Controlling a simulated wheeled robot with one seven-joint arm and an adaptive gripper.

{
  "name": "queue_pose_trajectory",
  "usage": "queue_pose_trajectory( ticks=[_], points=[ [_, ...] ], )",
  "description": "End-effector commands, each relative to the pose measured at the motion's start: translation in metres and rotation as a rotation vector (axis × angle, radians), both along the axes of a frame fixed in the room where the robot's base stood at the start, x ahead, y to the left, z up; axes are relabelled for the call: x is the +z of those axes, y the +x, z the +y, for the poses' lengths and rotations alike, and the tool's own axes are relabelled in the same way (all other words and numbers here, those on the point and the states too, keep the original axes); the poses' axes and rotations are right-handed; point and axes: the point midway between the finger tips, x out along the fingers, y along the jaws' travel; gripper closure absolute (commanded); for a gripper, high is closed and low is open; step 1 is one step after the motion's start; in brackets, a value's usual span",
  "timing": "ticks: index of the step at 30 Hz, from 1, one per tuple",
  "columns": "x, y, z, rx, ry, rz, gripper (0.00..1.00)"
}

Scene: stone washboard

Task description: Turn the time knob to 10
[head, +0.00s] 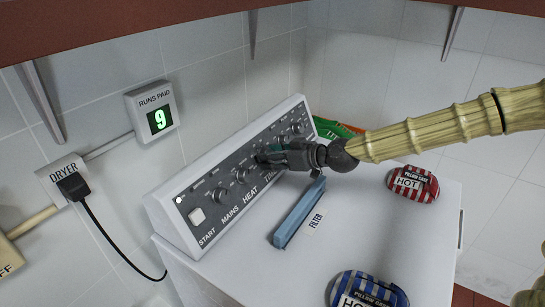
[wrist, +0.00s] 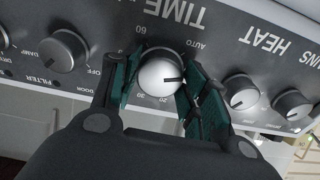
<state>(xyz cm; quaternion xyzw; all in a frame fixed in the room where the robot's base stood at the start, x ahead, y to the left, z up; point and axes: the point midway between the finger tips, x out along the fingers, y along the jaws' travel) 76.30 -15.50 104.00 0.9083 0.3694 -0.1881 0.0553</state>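The time knob (wrist: 160,73) is a round silver-grey knob under the upside-down word TIME in the wrist view. Its dark pointer line points to the right in that view, towards one finger. The marks 60 and AUTO show above it and 20 below it; the 10 mark is not readable, perhaps behind a finger. My gripper (wrist: 158,88) has its two green-padded fingers on either side of the knob, seemingly touching it. In the head view, my gripper (head: 264,159) reaches the sloped dryer panel (head: 199,195) and hides the time knob.
The HEAT knob (wrist: 240,92) is close beside one finger; another knob (wrist: 64,50) is on the other side. A blue filter handle (head: 299,213) rises from the white top below the arm. Red (head: 412,184) and blue (head: 368,290) striped pillow-case packs lie there too.

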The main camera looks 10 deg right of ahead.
Motion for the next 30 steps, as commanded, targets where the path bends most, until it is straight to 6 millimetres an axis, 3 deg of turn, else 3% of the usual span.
queue_pose_trajectory(
  ticks=[14,30],
  points=[
    [-0.0007,0.0007,-0.0007,-0.033,0.049,0.046,0.79],
    [-0.0001,0.0008,-0.0005,-0.218,0.331,0.325,0.79]
  ],
)
